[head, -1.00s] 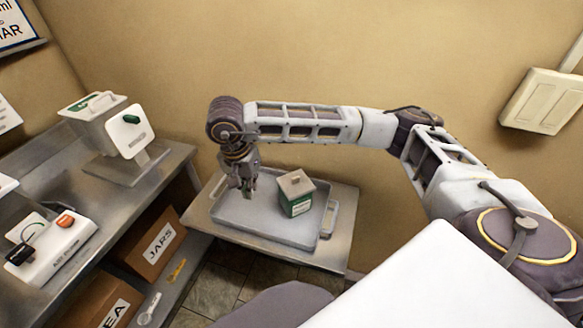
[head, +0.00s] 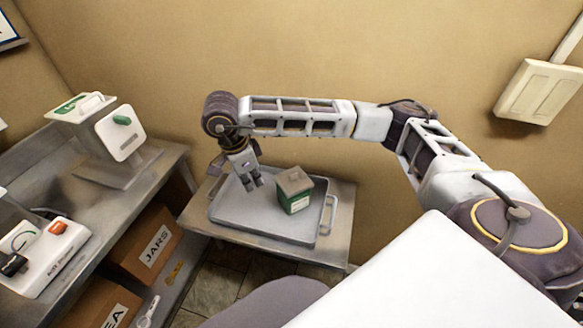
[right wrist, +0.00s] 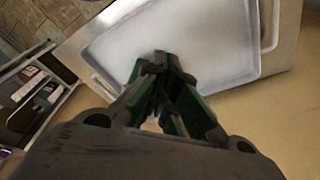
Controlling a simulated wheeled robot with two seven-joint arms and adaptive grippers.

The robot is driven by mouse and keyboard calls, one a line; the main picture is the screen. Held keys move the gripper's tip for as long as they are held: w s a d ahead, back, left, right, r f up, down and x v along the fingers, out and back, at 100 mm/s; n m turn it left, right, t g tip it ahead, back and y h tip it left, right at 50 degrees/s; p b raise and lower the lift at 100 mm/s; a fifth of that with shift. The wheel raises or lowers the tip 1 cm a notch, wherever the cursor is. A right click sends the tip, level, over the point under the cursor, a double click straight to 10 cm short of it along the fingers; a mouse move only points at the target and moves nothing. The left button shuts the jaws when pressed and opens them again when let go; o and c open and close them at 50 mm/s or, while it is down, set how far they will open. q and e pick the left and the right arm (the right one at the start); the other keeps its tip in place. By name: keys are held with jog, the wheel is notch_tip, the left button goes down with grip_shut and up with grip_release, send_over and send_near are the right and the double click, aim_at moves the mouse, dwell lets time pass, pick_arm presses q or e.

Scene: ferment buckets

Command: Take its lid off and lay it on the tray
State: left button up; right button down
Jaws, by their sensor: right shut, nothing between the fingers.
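A green bucket (head: 296,204) with a white label stands upright on the grey tray (head: 240,218), towards its right side. Its grey-brown lid (head: 293,181), with a small knob, sits on top. My right gripper (head: 254,184) is above the left part of the tray, to the left of the bucket and apart from it. The right wrist view shows its fingers (right wrist: 163,65) shut together with nothing between them, over bare tray (right wrist: 180,40). The bucket is not in the right wrist view. My left gripper is not in view.
The tray lies on a small metal table (head: 338,235) against the wall. A metal bench on the left holds a white machine with a green knob (head: 120,130) and a white device with an orange switch (head: 45,255). Cardboard boxes (head: 145,245) stand below. The tray's left half is bare.

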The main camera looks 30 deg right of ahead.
aim_at(293, 175)
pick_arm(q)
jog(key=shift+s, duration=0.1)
pick_arm(e)
jog(key=shift+d, duration=0.2)
